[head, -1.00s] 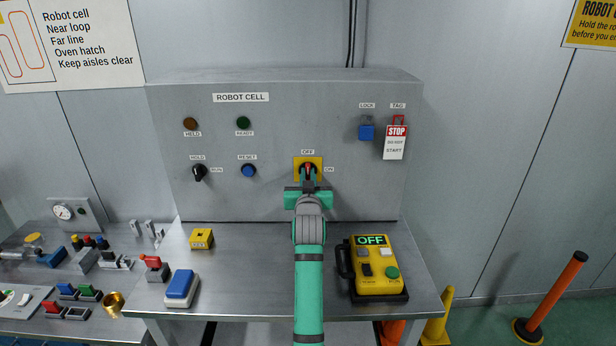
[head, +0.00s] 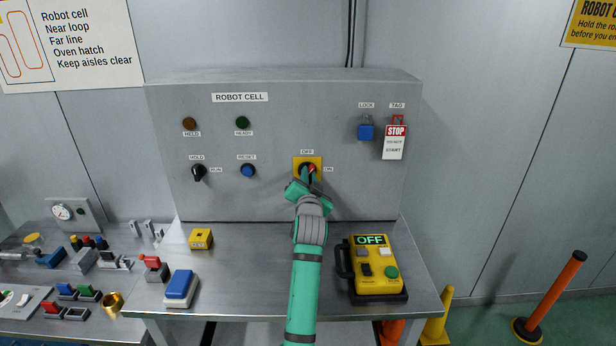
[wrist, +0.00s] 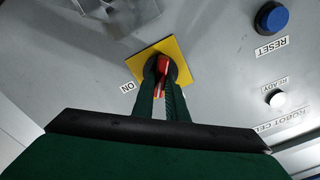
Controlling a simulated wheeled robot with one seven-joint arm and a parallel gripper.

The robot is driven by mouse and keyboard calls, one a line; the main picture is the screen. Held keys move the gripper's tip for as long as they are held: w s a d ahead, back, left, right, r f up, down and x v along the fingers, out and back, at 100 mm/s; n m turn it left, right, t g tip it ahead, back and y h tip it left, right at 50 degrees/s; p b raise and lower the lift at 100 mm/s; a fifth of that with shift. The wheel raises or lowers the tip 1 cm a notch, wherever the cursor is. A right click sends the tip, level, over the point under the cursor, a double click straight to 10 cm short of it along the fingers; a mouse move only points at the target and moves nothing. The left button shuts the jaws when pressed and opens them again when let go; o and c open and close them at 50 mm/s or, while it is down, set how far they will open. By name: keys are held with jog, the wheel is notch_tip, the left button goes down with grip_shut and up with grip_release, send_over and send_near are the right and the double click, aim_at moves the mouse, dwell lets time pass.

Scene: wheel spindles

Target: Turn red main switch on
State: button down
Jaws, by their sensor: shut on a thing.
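The red main switch (head: 312,169) is a red handle on a yellow square plate, low in the middle of the grey panel. Its OFF label is above and its ON label to the right. The handle looks tilted towards ON, but my fingers partly hide it. In the wrist view the red handle (wrist: 163,66) sits between my two green fingers. My gripper (head: 308,177) is shut on the handle, its hand rolled in the head view; it also shows in the wrist view (wrist: 163,80).
A blue lock (head: 366,132) and a red-and-white STOP tag (head: 396,142) hang on the panel's right. A blue reset button (head: 248,171) and black selector (head: 199,172) are left of the switch. A yellow pendant (head: 380,279) reading OFF lies on the bench.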

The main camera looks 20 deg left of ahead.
jog(key=m, duration=1.1)
jog(key=shift+d+f, duration=0.2)
jog(key=shift+f, duration=0.1)
dwell(0.3)
jog(key=c, duration=1.8)
grip_release()
jog(key=shift+o, duration=0.2)
jog(key=v, duration=1)
jog(key=shift+s, duration=0.35)
jog(key=shift+d, duration=0.1)
